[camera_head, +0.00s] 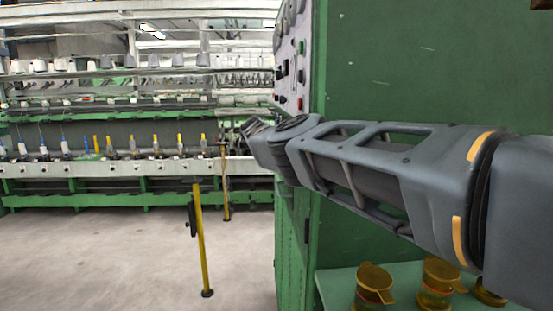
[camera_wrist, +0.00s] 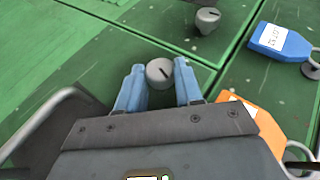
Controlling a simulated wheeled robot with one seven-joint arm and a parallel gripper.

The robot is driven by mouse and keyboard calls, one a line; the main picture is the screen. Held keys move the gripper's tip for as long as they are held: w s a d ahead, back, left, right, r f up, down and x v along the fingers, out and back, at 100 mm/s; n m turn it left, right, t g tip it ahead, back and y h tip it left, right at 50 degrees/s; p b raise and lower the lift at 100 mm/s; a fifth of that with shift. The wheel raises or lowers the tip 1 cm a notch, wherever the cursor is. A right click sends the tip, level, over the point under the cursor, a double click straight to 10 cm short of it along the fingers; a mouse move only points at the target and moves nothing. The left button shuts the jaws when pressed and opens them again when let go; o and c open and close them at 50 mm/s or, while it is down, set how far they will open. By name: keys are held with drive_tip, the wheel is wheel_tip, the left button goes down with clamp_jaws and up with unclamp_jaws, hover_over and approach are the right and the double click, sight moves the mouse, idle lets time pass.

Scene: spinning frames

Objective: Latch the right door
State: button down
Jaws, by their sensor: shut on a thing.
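In the wrist view, a round grey latch knob (camera_wrist: 159,73) with a dark slot sits on a green door panel (camera_wrist: 50,75). My gripper (camera_wrist: 160,84) has its two blue fingers on either side of this knob, shut on it. A second grey knob (camera_wrist: 207,20) with a slot sits farther up on the green surface, apart from my gripper. Dark seams run between the green panels. I cannot tell from this angle which panel is the right door. In the head view, my gripper is hidden past the green cabinet's (camera_head: 430,60) edge.
A blue tag (camera_wrist: 281,40) hangs at the upper right and an orange tag (camera_wrist: 262,125) lies right of my gripper. In the head view are a control panel (camera_head: 291,70), a yellow post (camera_head: 202,240), brass-coloured pots (camera_head: 373,284) on a green shelf, and open floor at left.

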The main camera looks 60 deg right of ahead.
drive_tip(key=c, duration=0.8)
unclamp_jaws()
drive_tip(key=shift+o, duration=0.2)
drive_tip(key=p+v, duration=0.2)
drive_tip(key=v, duration=0.5)
drive_tip(key=shift+a+r, duration=0.25)
drive_tip(key=shift+a, duration=0.05)
